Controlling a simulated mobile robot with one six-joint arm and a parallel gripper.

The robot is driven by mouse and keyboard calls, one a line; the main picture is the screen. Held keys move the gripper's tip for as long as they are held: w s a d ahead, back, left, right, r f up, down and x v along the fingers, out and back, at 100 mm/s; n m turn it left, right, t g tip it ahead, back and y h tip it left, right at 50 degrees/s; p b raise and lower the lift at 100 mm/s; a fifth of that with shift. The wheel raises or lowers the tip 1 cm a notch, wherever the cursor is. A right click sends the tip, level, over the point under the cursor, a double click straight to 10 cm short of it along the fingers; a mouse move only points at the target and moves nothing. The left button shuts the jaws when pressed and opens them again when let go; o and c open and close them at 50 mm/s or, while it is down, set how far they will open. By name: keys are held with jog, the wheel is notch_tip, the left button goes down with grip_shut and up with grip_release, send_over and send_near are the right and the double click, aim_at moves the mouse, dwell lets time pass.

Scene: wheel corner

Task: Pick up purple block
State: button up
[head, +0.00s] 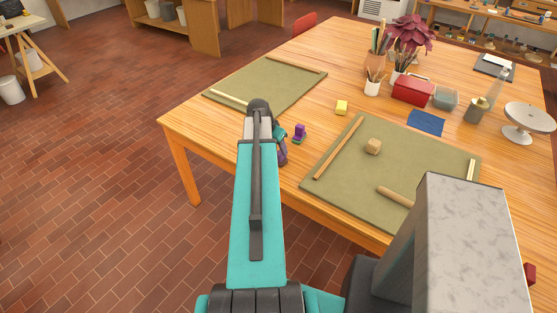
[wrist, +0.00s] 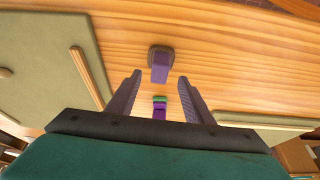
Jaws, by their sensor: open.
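A smaller purple-and-green piece (wrist: 159,107) shows between the fingers. I cannot tell which of these matches the one in the head view. My gripper (wrist: 160,85) is open, with a finger on each side and nothing clearly held. My arm hides part of the table.
A red box (head: 413,91), pots and a turntable (head: 529,117) stand at the back right.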

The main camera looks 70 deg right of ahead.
aim_at(279, 153)
jog(key=shift+d+f, duration=0.2)
jog(key=shift+f, duration=0.3)
jog(key=shift+f, duration=0.1)
jog(key=shift+p+x, duration=0.95)
jog(key=shift+x, duration=0.2)
jog(key=shift+p+x, duration=0.45)
jog(key=shift+x, duration=0.85)
jog(key=shift+d, duration=0.1)
jog(key=shift+f, duration=0.1)
jog(key=c, duration=1.2)
